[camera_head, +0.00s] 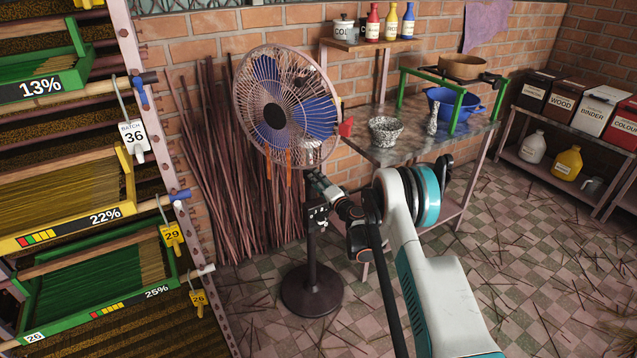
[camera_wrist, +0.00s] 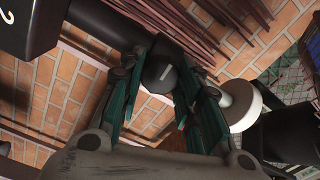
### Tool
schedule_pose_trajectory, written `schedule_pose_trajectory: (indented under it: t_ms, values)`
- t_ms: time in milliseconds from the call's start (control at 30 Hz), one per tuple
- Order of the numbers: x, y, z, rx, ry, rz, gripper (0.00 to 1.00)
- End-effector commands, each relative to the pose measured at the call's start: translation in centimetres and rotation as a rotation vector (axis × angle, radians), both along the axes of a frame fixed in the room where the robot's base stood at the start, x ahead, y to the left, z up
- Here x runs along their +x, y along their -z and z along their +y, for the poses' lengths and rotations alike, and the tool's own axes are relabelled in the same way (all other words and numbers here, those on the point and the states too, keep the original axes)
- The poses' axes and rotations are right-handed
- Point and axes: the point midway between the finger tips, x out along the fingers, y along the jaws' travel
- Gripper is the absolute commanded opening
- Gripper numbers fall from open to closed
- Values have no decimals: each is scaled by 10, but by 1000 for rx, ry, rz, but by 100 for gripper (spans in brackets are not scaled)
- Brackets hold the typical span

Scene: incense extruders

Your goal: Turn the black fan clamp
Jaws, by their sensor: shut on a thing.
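The pedestal fan (camera_head: 288,108) stands by the brick wall, with a blue-bladed caged head on a dark pole (camera_head: 312,250). My gripper (camera_head: 316,183) is at the upper pole, just below the fan head. In the wrist view the black fan clamp (camera_wrist: 160,77) is a dark knob with a pale line on its end. My gripper's fingers (camera_wrist: 162,62) are on both sides of it and shut on it. In the head view my gripper largely hides the clamp.
A drying rack with trays (camera_head: 85,215) stands at the left. Incense sticks (camera_head: 215,160) lean behind the fan. A worktable (camera_head: 375,155) with a bowl (camera_head: 386,131) is to the right. The tiled floor right of my arm is open, with scattered sticks.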

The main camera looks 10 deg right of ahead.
Motion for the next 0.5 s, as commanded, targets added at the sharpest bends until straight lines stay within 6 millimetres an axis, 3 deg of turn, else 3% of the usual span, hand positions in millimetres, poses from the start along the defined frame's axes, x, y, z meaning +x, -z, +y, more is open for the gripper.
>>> schedule_pose_trajectory:
  t_ms: [500]
  values:
    - [-1, 2, 1, -94, -3, -29, 8]
